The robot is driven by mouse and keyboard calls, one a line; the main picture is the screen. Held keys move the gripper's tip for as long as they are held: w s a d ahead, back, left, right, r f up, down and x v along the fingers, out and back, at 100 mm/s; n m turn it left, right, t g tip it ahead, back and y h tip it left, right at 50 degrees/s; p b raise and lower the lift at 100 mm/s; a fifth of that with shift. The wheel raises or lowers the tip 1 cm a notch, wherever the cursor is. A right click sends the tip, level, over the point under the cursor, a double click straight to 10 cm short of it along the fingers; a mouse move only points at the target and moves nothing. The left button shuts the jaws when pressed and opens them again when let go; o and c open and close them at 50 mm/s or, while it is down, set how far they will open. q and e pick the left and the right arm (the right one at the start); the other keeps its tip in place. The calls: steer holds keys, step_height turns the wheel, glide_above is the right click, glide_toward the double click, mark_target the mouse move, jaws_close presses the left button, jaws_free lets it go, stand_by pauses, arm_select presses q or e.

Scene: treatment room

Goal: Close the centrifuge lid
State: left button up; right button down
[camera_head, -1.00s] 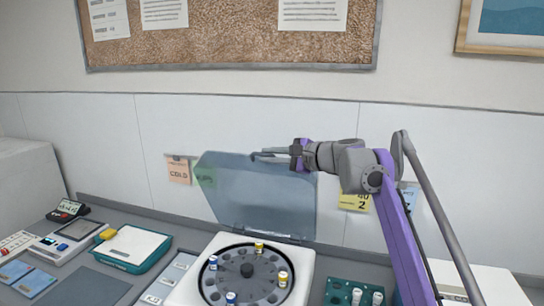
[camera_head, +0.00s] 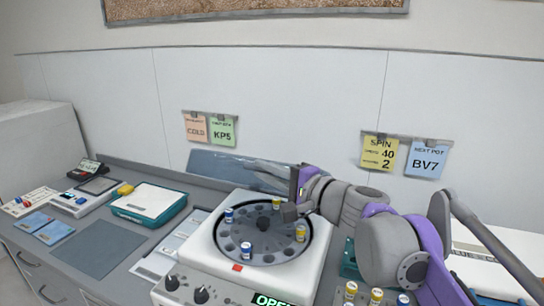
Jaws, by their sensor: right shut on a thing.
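The centrifuge (camera_head: 210,264) is a white box on the counter with a round grey rotor (camera_head: 243,231) holding several capped tubes. Its translucent bluish lid (camera_head: 232,168) is raised at the back, strongly foreshortened, and does not cover the rotor. My right gripper (camera_head: 289,211) is shut at the lid's right side, above the rotor's right rear. The arm and gripper hide the contact and part of the lid. The front display (camera_head: 272,300) reads "OPEN", cut by the frame's edge. My left gripper is not in view.
A teal-edged scale (camera_head: 148,203) and small devices (camera_head: 90,197) stand left. A tube rack (camera_head: 350,268) with several tubes (camera_head: 376,297) is close on the right, partly behind my arm. Notes (camera_head: 379,153) hang on the back wall. A grey mat (camera_head: 90,248) lies bare.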

steer(key=shift+s+a+f, duration=0.2)
steer(key=shift+s+f, duration=0.35)
steer(key=shift+f, duration=0.15)
steer(key=c, duration=1.2)
jaws_free()
steer(key=shift+w, duration=0.1)
steer(key=shift+o, duration=0.2)
steer(key=v, duration=1)
steer(key=shift+s+d, duration=0.25)
steer(key=shift+s, duration=0.05)
